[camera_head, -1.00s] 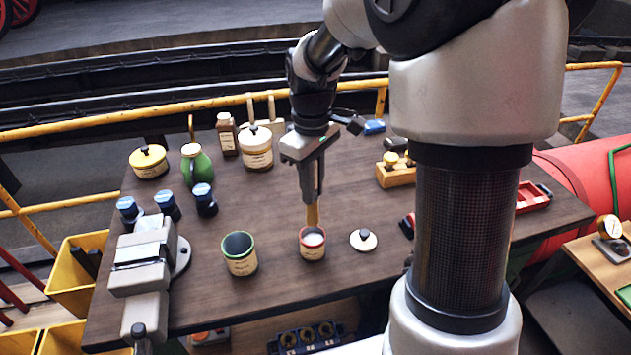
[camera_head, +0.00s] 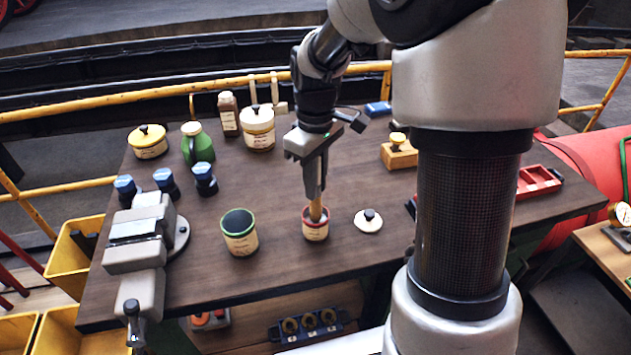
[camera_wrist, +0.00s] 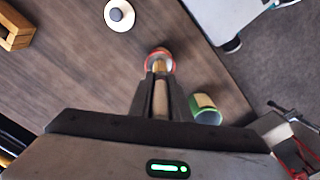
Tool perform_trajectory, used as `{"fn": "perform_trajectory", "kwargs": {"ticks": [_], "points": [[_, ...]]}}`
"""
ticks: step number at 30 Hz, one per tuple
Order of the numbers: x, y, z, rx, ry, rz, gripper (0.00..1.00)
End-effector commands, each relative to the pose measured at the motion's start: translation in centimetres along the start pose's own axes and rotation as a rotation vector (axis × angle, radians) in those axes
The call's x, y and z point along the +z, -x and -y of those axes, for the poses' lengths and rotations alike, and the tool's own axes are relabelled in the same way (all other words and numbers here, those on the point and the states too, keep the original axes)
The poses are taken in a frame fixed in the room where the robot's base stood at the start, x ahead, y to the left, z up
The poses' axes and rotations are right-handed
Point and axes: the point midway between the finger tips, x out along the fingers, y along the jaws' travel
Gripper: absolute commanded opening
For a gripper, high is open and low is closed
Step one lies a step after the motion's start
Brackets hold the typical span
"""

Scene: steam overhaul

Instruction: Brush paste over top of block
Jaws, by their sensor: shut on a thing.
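My gripper (camera_head: 314,196) is shut on the wooden handle of a brush (camera_head: 317,212) and holds it about upright. The brush's lower end is inside a small cream pot with a red rim (camera_head: 315,232), so its bristles are hidden. In the wrist view the brush handle (camera_wrist: 160,99) runs between the fingers towards the red-rimmed pot (camera_wrist: 161,53). A grey vise (camera_head: 135,257) stands at the table's left end. A pale flat-topped block (camera_head: 140,228) appears to sit at its jaws, apart from my gripper.
A green-rimmed pot (camera_head: 240,240) stands left of the red-rimmed pot, and a loose white lid (camera_head: 368,222) lies to its right. Blue-capped bottles (camera_head: 165,181) stand behind the vise. A green jug (camera_head: 197,148) and jars stand at the back. The table's middle is clear.

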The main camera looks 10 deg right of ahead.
Motion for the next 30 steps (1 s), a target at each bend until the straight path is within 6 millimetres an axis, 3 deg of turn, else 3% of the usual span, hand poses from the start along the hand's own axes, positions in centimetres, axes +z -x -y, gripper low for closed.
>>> {"fn": "perform_trajectory", "kwargs": {"ticks": [30], "points": [[-0.01,-0.75,-0.01,0.000,0.000,0.000,0.00]]}}
